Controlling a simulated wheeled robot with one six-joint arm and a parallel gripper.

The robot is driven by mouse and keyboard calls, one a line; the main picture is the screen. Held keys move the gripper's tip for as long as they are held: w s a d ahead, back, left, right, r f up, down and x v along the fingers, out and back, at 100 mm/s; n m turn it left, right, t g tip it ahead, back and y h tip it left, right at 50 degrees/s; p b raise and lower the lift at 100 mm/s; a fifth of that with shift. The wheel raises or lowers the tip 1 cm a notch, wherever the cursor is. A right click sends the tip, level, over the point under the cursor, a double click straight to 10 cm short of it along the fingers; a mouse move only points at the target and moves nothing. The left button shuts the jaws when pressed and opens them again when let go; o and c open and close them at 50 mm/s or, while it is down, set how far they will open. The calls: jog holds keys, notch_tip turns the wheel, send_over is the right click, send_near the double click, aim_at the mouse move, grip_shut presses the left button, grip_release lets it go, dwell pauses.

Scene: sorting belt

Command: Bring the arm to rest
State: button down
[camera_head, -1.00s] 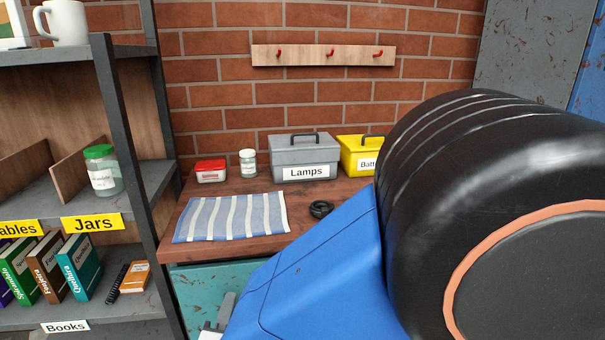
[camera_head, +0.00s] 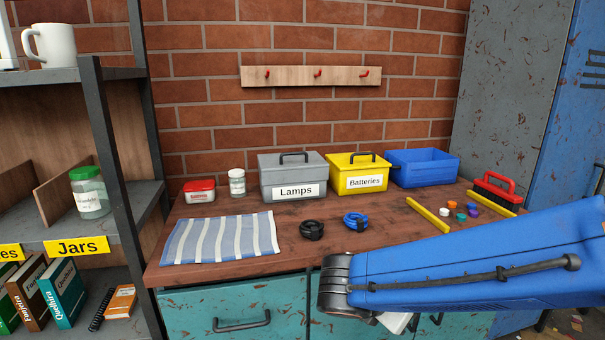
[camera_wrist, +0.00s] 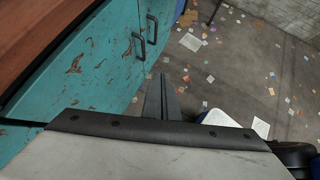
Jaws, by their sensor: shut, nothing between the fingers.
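My blue arm reaches in from the right in the head view, low in front of the workbench (camera_head: 275,264). Its end hangs near the bench's front edge, and the gripper itself is mostly hidden there. In the wrist view my gripper (camera_wrist: 161,95) shows as dark fingers close together, with nothing between them. The fingers point out over the floor, beside the teal drawer fronts (camera_wrist: 88,65), and appear apart from them.
On the bench are a grey Lamps box (camera_head: 290,180), a yellow Batteries box (camera_head: 358,176), a blue bin (camera_head: 423,167), a striped cloth (camera_head: 220,240), cable coils (camera_head: 312,230) and a red brush (camera_head: 495,187). A shelf (camera_head: 110,205) stands left. Scraps litter the floor (camera_wrist: 235,70).

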jog(key=s+d+r+m+y, duration=0.1)
jog(key=s+d+m+y, duration=0.2)
jog(key=m, duration=0.9)
jog(key=s+d+r+m+y, duration=0.2)
jog(key=s+d+m+y, duration=0.2)
jog(key=s+m, duration=0.5)
jog(key=shift+s+d+m+g, duration=0.3)
jog(key=shift+m, duration=1.6)
